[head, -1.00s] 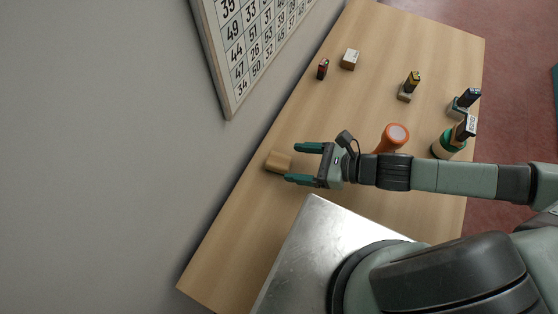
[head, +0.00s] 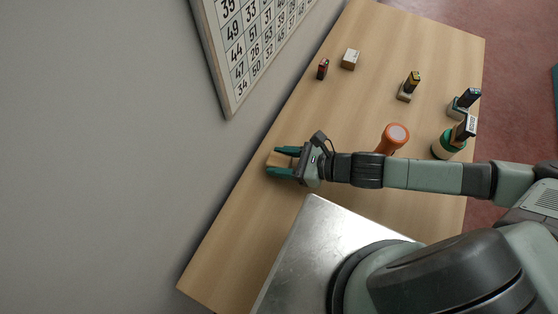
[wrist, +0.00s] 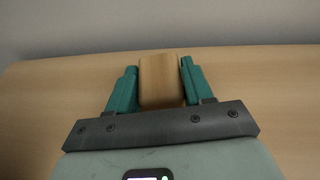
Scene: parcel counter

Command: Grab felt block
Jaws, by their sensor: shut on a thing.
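The felt block, a small tan block (head: 278,160), is at the left edge of the wooden counter, near the wall. My gripper (head: 283,161) reaches it from the right, with its teal fingers on either side of it. In the wrist view the tan block (wrist: 161,82) stands between the two fingers of my gripper (wrist: 158,84), which are shut on it. The block appears to be on the counter; the fingers hide part of its sides.
The wooden counter (head: 235,225) is bare toward the bottom left. A metal plate (head: 325,235) lies near my base. A white box (head: 349,59) and a small red item (head: 322,69) stand farther up.

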